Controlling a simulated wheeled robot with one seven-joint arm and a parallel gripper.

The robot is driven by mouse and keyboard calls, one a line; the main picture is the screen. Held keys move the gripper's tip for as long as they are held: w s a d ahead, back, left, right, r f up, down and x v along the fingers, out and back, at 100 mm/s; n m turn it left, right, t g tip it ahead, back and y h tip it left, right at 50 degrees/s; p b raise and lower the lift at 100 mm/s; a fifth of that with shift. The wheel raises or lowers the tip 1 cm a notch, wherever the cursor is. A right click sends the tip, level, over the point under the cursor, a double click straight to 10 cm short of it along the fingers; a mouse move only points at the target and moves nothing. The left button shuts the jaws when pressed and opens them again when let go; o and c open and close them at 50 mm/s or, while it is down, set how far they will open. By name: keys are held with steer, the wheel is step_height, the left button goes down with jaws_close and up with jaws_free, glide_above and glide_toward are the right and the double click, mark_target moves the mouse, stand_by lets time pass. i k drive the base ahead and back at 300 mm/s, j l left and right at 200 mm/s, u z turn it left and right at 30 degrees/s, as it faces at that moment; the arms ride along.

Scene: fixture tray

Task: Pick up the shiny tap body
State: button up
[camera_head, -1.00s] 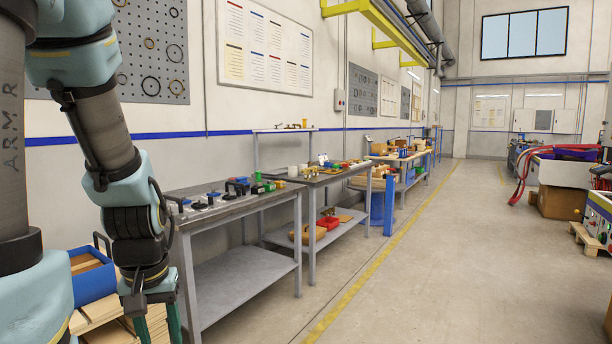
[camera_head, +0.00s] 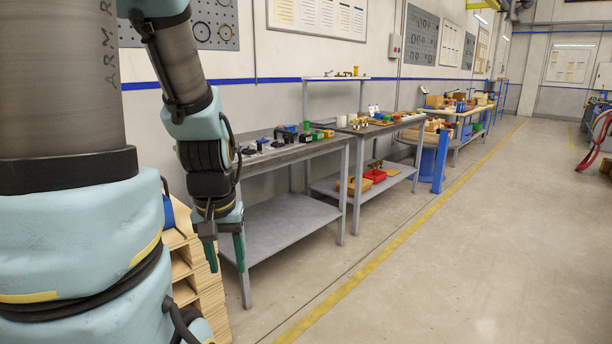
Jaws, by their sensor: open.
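My gripper (camera_head: 226,254) hangs pointing down, open and empty, in front of the left end of the near bench (camera_head: 322,147) and below the level of its top. Its two green fingers are apart. Small black, blue, green and yellow parts lie along that bench top, with a blue part (camera_head: 291,129) near the middle. Brass-coloured pieces (camera_head: 361,121) show on the bench behind, and a small one (camera_head: 355,70) stands on the raised shelf. All are too small for me to tell which is the shiny tap body.
Stacked wooden pallets (camera_head: 205,288) stand at the lower left, partly behind my arm. A red bin (camera_head: 375,175) sits on the second bench's lower shelf. A blue post (camera_head: 440,160) stands beyond. The floor (camera_head: 430,270) to the right is clear.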

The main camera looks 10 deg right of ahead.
mark_target(357, 124)
steer(key=i+l+z, duration=1.05)
steer(key=z, duration=0.15)
steer(key=i+l+z, duration=0.2)
steer(key=i, duration=0.55)
steer(key=i+z, duration=0.25)
steer(key=i, duration=0.55)
steer(key=i+u, duration=0.15)
steer(key=i, duration=0.65)
steer(key=i+l+u, duration=0.15)
steer(key=i, duration=0.6)
steer(key=i+u, duration=0.3)
steer(key=u, duration=0.2)
steer(key=i+l+u, duration=0.15)
steer(key=i+u, duration=0.15)
steer(key=u, duration=0.2)
steer(key=i+l+u, duration=0.25)
steer(key=u, duration=0.25)
steer(key=i+l+u, duration=0.1)
steer(key=i+u, duration=0.15)
steer(key=u, duration=0.25)
steer(key=i+l+u, duration=0.2)
steer(key=u, duration=0.25)
steer(key=i+l+u, duration=0.25)
steer(key=u, duration=0.25)
steer(key=i+l+u, duration=0.15)
steer(key=l+u, duration=0.2)
steer(key=u, duration=0.15)
